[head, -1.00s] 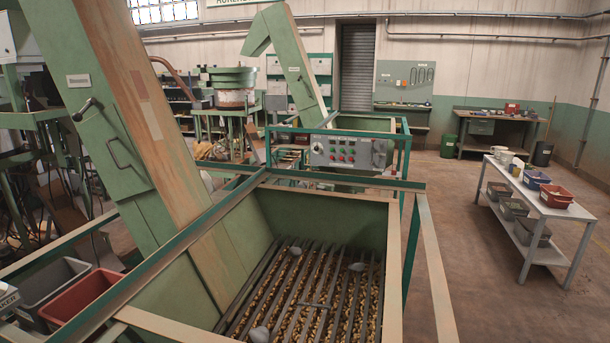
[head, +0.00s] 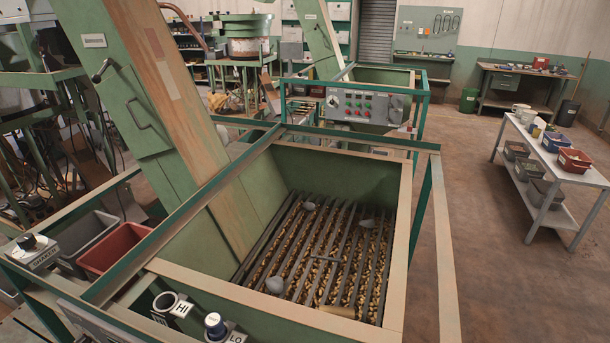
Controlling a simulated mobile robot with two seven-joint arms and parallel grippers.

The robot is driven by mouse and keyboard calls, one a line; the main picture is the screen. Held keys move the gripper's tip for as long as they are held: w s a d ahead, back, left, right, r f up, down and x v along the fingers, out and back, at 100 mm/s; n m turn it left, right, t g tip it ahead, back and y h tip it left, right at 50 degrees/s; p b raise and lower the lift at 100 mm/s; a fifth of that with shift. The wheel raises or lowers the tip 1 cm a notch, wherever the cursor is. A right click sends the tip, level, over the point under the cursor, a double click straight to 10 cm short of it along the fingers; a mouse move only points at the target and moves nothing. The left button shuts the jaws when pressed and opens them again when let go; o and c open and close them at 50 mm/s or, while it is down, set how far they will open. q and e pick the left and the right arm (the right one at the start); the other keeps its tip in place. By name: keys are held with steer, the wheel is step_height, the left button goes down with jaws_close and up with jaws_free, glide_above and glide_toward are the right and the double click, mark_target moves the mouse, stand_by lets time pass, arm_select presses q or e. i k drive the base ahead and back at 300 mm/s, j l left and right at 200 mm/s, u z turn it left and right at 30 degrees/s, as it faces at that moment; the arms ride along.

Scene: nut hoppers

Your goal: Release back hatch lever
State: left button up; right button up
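A green inclined chute (head: 130,110) rises at the left from the hopper. On its side is a hatch panel (head: 143,117) with a bar handle. A dark lever (head: 103,71) with a knobbed end sits at the hatch's upper left corner, slanting down to the left. I cannot tell whether it is the back hatch lever. The near hopper (head: 407,230) is open on top, with a dark grating (head: 330,235) over many brass-coloured nuts. Several grey lumps lie on the grating. Neither of my grippers shows in the head view.
HI (head: 173,305) and LO (head: 215,326) controls sit at the hopper's front edge. A grey bin (head: 88,235) and a red bin (head: 112,247) stand left. A control panel (head: 367,107) is behind the hopper. A white table (head: 560,160) stands right, with clear floor between.

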mark_target(95, 78)
steer(key=i+j+u, duration=0.25)
steer(key=j+u, duration=0.25)
steer(key=i+j+u, duration=0.75)
steer(key=u, duration=0.2)
steer(key=i+j+u, duration=0.2)
steer(key=i+u, duration=0.3)
steer(key=i+j, duration=0.15)
steer(key=i, duration=0.45)
steer(key=i+j, duration=0.15)
steer(key=i, duration=0.5)
steer(key=i+j, duration=0.2)
steer(key=i, duration=0.4)
steer(key=i+z, duration=0.2)
steer(key=z, duration=0.3)
steer(key=i+z, duration=0.2)
steer(key=z, duration=0.25)
steer(key=i+j+z, duration=0.15)
steer(key=z, duration=0.35)
steer(key=i+j+z, duration=0.2)
steer(key=z, duration=0.3)
steer(key=i+j+z, duration=0.1)
steer(key=j+z, duration=0.2)
steer(key=z, duration=0.2)
steer(key=i+j+z, duration=0.15)
steer(key=z, duration=0.15)
steer(key=i+j+z, duration=0.25)
steer(key=k, duration=0.1)
